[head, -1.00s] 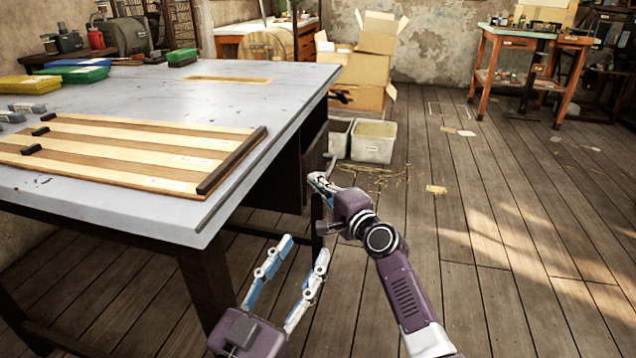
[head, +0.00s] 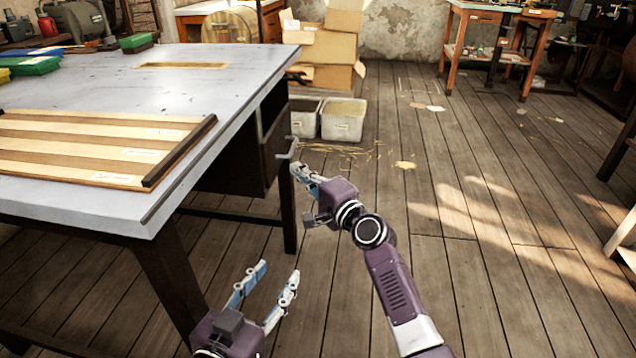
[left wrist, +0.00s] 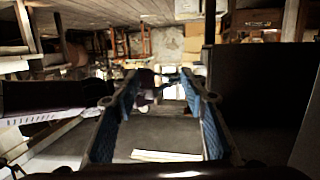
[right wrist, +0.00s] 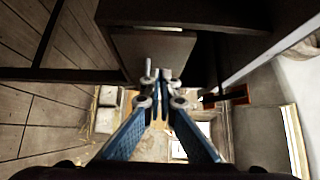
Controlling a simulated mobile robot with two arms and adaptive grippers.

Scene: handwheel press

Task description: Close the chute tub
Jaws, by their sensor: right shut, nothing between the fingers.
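The dark chute tub (head: 277,150) is under the right side of the workbench, with a light metal handle (head: 287,147) on its outer face. Its dark panel also shows in the right wrist view (right wrist: 150,52). How far the tub stands open I cannot tell. My right gripper (head: 297,168) is shut and empty, its fingertips just below and right of the handle in the head view. In the right wrist view its closed tips (right wrist: 164,78) are close to the panel; contact is unclear. My left gripper (head: 280,267) is open and empty, low beside the bench, farther from the tub.
The grey workbench (head: 200,100) overhangs the tub, with a striped wooden board (head: 90,145) on top. Two grey bins (head: 343,120) stand on the floor beyond, near cardboard boxes (head: 325,50).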

